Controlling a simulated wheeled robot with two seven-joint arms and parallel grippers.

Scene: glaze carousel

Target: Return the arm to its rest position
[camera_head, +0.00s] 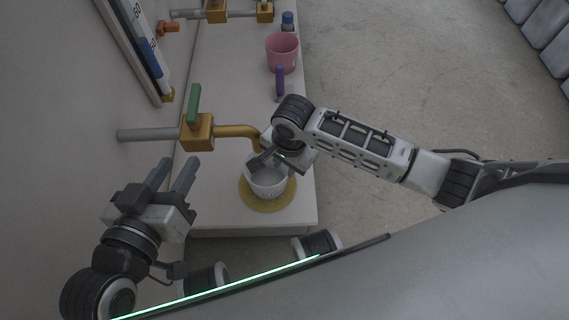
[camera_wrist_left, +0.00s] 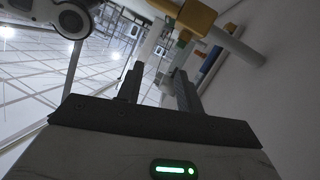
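My left gripper (camera_head: 176,163) is at the lower left of the head view, beside the table's left side, with its two fingers apart and nothing between them. Its fingers also stand apart in the left wrist view (camera_wrist_left: 157,72). My right gripper (camera_head: 275,162) is over the white cup (camera_head: 267,188), close to its upper rim; its fingers are partly hidden, so I cannot tell whether it grips the cup. The cup stands on a round yellow disc (camera_head: 248,201) near the table's front end.
A brass tap (camera_head: 198,132) with a green handle has its spout just beyond the cup. A pink mug (camera_head: 283,52), a purple object (camera_head: 280,80) and a blue-capped bottle (camera_head: 288,21) stand farther back on the white table (camera_head: 227,75). Open floor (camera_head: 400,70) lies to the right.

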